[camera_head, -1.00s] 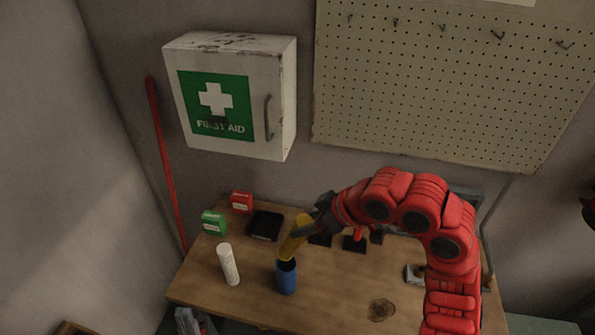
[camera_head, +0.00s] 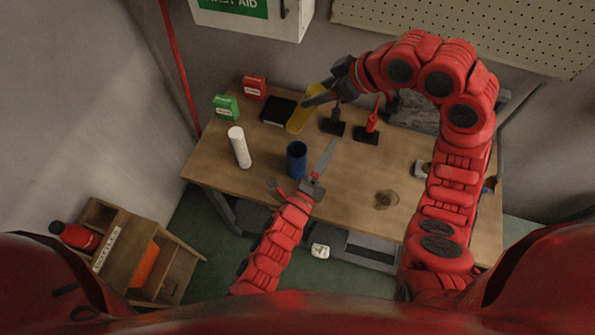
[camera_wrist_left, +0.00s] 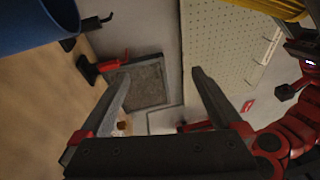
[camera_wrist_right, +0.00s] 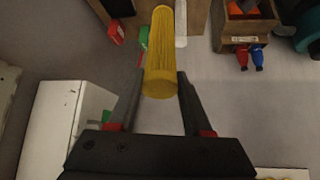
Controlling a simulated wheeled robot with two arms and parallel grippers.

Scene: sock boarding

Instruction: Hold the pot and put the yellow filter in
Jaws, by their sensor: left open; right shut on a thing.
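The blue pot (camera_head: 297,162) stands upright on the wooden table, its mouth open upward. It also shows at the upper left of the left wrist view (camera_wrist_left: 32,22). The yellow filter (camera_head: 301,112) is tilted, its lower end just above and behind the pot's mouth in the head view. My right gripper (camera_head: 318,99) is shut on it; in the right wrist view the ribbed yellow filter (camera_wrist_right: 162,65) lies between the fingers. My left gripper (camera_head: 301,166) is open by the pot's near side. In the left wrist view its fingers (camera_wrist_left: 158,85) are apart with nothing between them.
Green (camera_head: 226,107) and red (camera_head: 254,87) boxes and a black tray (camera_head: 278,111) are behind. Red-handled tools (camera_head: 372,121) stand right of the filter. A wooden shelf unit (camera_head: 133,250) is at lower left.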

